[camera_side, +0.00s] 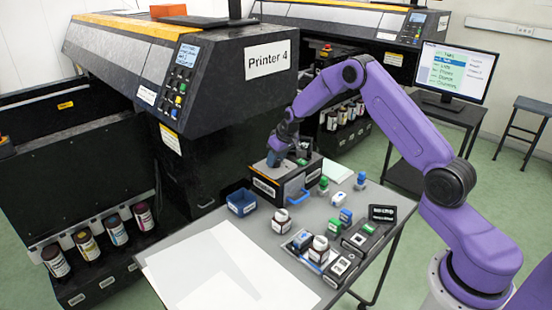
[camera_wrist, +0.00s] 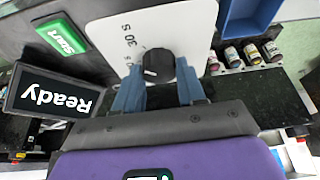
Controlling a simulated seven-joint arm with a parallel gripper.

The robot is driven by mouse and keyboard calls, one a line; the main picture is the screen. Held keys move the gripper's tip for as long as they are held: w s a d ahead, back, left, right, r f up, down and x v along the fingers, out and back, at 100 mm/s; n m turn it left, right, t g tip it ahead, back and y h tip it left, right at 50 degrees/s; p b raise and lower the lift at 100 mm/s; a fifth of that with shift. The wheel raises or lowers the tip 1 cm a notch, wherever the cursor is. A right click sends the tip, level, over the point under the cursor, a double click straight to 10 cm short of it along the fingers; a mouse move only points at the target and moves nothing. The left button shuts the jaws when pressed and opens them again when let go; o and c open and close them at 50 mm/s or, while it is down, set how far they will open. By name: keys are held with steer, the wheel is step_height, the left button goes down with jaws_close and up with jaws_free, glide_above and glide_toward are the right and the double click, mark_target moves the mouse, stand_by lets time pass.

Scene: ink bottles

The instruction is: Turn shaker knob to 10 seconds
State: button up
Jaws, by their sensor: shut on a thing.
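The shaker (camera_side: 263,186) is a dark box with a blue handle, standing on the grey table in the side view. My gripper (camera_side: 274,160) reaches down onto its top. In the wrist view the black round knob (camera_wrist: 159,65) sits on a white dial plate (camera_wrist: 178,30) and shows a small white mark near its lower left. My gripper (camera_wrist: 160,88) is shut on the knob, one blue-grey finger on each side. The dial reads "30 S" at the upper left of the knob; other marks are hidden or unclear.
The wrist view shows a green Start button (camera_wrist: 60,38) and a display (camera_wrist: 52,95) reading "Ready". A blue tray (camera_side: 241,203) stands left of the shaker. Several bottles and small blocks crowd the table to the right. White sheets (camera_side: 215,265) cover the table's front left.

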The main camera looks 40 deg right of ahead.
steer(key=n+y, duration=0.1)
steer(key=n, duration=0.1)
steer(key=n+y, duration=0.1)
steer(key=n, duration=0.2)
steer(key=shift+d+g, duration=0.15)
steer(key=shift+g, duration=0.15)
steer(key=n, duration=0.2)
steer(key=n+g+y, duration=0.1)
steer(key=n, duration=0.2)
steer(key=shift+w+y, duration=0.1)
steer(key=shift+y, duration=0.2)
steer(key=n+g, duration=0.1)
steer(key=n, duration=0.1)
steer(key=n+g, duration=0.1)
steer(key=n, duration=0.2)
steer(key=shift+w+d+n+y, duration=0.1)
steer(key=shift+w+n+y, duration=0.05)
steer(key=shift+n+y, duration=0.2)
steer(key=shift+n+g, duration=0.6)
steer(key=shift+n, duration=0.75)
steer(key=shift+n+g, duration=0.4)
steer(key=shift+n, duration=0.5)
steer(key=o, duration=1.1)
steer(key=shift+c, duration=0.2)
